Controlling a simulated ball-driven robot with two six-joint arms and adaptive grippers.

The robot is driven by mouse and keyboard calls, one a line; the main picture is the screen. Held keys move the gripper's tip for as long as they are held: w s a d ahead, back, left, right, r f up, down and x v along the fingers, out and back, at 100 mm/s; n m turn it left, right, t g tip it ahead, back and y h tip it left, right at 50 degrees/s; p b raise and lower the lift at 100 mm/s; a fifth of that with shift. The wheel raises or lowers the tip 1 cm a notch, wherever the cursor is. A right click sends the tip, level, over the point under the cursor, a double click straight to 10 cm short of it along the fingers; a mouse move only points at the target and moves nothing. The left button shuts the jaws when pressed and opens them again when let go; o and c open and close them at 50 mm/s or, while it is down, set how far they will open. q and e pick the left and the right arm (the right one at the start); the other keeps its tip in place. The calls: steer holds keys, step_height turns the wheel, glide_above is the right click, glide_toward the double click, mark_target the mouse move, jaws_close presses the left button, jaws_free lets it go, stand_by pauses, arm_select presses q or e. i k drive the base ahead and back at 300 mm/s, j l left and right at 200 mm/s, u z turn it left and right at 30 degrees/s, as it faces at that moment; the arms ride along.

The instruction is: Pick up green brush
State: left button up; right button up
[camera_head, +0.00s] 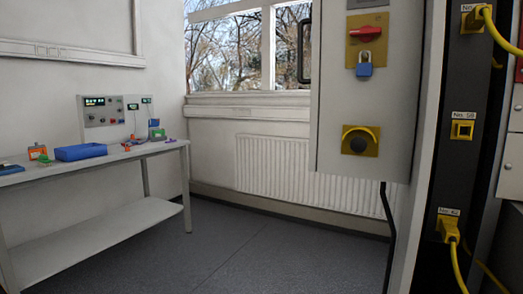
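I cannot make out a green brush for certain. On the bench (95,169) at the left, a small green item (157,133) sits at the right end near the instrument panel. A small orange and green item (38,153) stands near the left end. Both are too small to tell exactly. A blue tray (80,152) lies between them; a dark round thing shows in or on it. Neither of my grippers is in view.
The instrument panel (110,117) stands at the back of the bench. A grey cabinet (367,100) with a blue padlock (364,66) hangs in front at the right. Yellow plugs and cables (448,228) are on a dark column. The grey floor (270,255) is clear.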

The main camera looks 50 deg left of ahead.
mark_target(44, 161)
steer(key=u, duration=2.95)
steer(key=i+j+u, duration=0.1)
steer(key=i, duration=0.9)
